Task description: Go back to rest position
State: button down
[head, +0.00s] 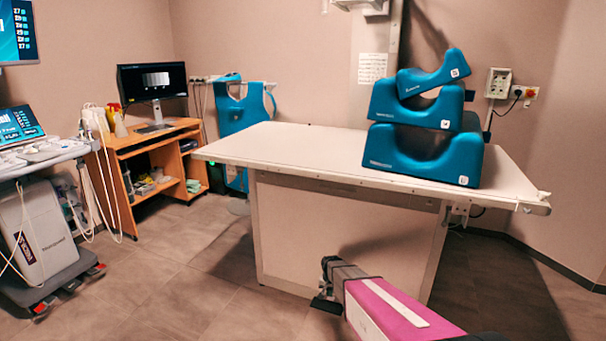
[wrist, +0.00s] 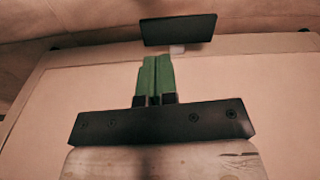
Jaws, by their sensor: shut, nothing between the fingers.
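My gripper shows in the wrist view (wrist: 154,78), with its two green fingers pressed together and nothing between them. In the head view my pink and white arm reaches in from the bottom right, its dark end low in front of the exam table (head: 290,150). The fingers themselves cannot be made out there. The arm's end appears apart from the table's pale front panel.
Stacked blue cushions (head: 425,155) sit on the table's right part. A wooden desk (head: 150,150) with a monitor (head: 152,80) and a wheeled ultrasound machine (head: 40,230) stand left. Floor (head: 170,290) between machine and table is clear.

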jog(key=s+d+r+n, duration=0.1)
jog(key=s+d+r, duration=0.1)
jog(key=s+r, duration=0.8)
jog(key=s+d+r+n+g, duration=0.1)
jog(key=s+d+r+n, duration=0.1)
jog(key=s+r, duration=0.9)
notch_tip(320, 180, up, 6)
jog(key=shift+s+d+f, duration=0.15)
jog(key=shift+s+d, duration=0.05)
jog(key=shift+d, duration=0.6)
